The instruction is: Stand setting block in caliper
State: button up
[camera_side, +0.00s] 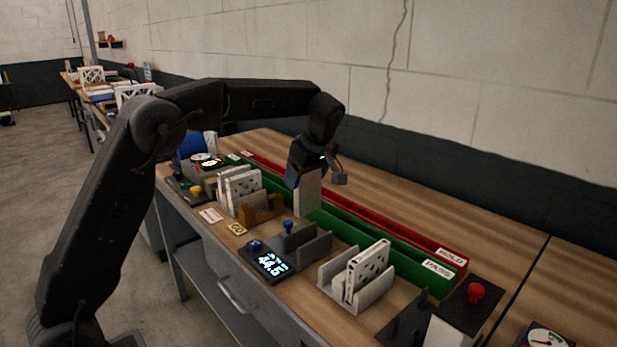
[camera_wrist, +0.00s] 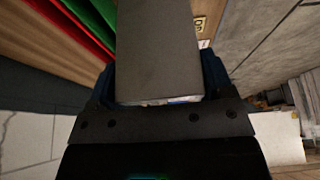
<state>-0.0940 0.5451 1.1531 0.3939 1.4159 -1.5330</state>
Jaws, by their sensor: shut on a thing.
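My gripper (camera_side: 306,172) is shut on a pale grey upright block, the setting block (camera_side: 308,194), which hangs below it over the green bin. In the wrist view the block (camera_wrist: 157,45) fills the space between the blue-edged fingers of my gripper (camera_wrist: 158,88). Its far end runs out of the picture. The caliper (camera_side: 303,249) appears to be the grey U-shaped fixture with a blue knob, beside a dark display (camera_side: 271,262) reading about 44.5. Its channel looks empty. The held block is behind it and apart from it.
A brown stand (camera_side: 262,211) and a rack of white filters (camera_side: 241,187) stand left of the caliper. A grey holder (camera_side: 338,290) with a white filter (camera_side: 366,270) stands to the right. Long green (camera_side: 390,258) and red (camera_side: 407,231) bins run behind. A red button (camera_side: 476,291) is front right.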

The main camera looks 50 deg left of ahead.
aim_at(306, 211)
jog(key=shift+f, duration=0.1)
jog(key=shift+f, duration=2.25)
jog(key=shift+f, duration=0.3)
jog(key=shift+f, duration=1)
jog(key=shift+f, duration=0.8)
jog(key=shift+f, duration=0.35)
jog(key=shift+f, duration=1.05)
jog(key=o, duration=1.2)
jog(key=shift+f, duration=0.1)
